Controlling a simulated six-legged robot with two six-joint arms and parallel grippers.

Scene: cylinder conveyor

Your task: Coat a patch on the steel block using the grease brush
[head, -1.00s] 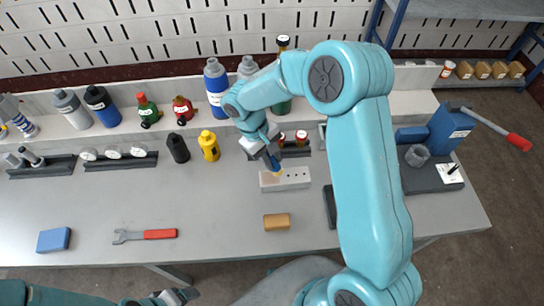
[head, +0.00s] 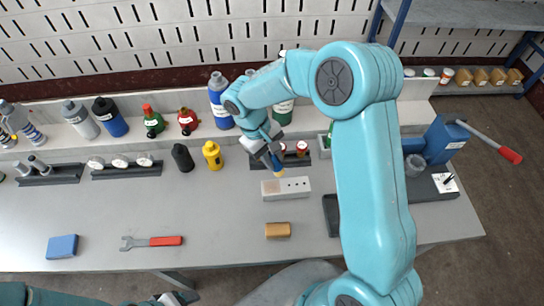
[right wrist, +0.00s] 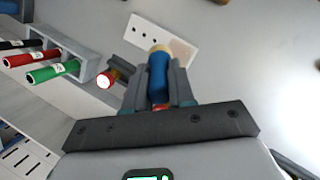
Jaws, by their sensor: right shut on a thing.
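The grease brush (head: 277,167), with a blue handle and pale bristles, is held in my right gripper (head: 266,152), bristles down. The right wrist view shows the brush (right wrist: 158,74) between the two fingers, its bristles overlapping the block. The steel block (head: 296,187) is a light grey bar with a row of dark holes on the bench. A faint tan patch (head: 271,188) shows on its left top. The bristle tip appears at the block's back edge, seemingly clear of its top. My left gripper (head: 176,299) is low at the bottom edge, partly cut off; its jaws are unclear.
A tan block (head: 278,231) lies in front of the steel block. A wrench with a red handle (head: 165,241) and a blue block (head: 62,246) lie on the left. Bottles stand along the back, with a yellow bottle (head: 212,155) near my right gripper.

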